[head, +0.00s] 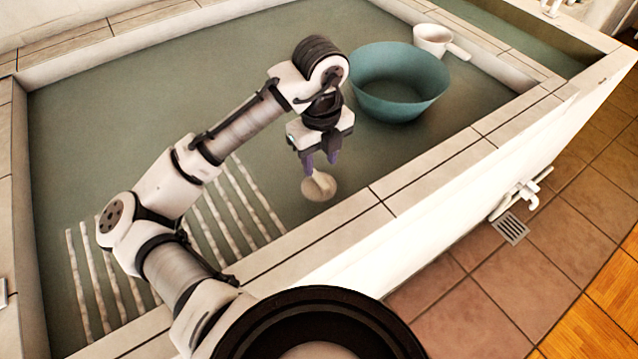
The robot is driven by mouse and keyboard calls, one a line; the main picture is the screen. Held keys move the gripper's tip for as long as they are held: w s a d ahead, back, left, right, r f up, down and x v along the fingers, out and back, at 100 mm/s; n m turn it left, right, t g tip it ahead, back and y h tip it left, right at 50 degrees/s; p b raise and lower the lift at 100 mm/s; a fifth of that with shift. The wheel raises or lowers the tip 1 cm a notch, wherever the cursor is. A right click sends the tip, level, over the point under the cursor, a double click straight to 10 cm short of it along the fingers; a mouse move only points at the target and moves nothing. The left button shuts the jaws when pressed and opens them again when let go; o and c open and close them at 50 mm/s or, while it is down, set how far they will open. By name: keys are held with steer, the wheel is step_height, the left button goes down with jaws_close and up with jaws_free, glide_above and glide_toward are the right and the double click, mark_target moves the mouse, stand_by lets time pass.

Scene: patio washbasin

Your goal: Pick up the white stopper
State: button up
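The white stopper (319,187) is a small, round, off-white piece in the basin, near its front wall. My gripper (320,159) points down just above it, with its two purple fingertips at the stopper's upper edge in the head view. The fingers are apart, with a gap between them. I cannot tell whether the fingertips touch the stopper, and no firm hold on it shows. The far side of the stopper is hidden.
A teal bowl (399,83) stands in the basin (130,100) behind and right of my gripper, with a white dipper (434,41) beyond it. A ribbed area (215,215) lies to the left. The tiled rim (430,175) runs along the front.

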mark_target(319, 178)
step_height(319, 178, down, 5)
steer(key=shift+s+a+r, duration=0.15)
steer(key=shift+r, duration=0.05)
jaws_close()
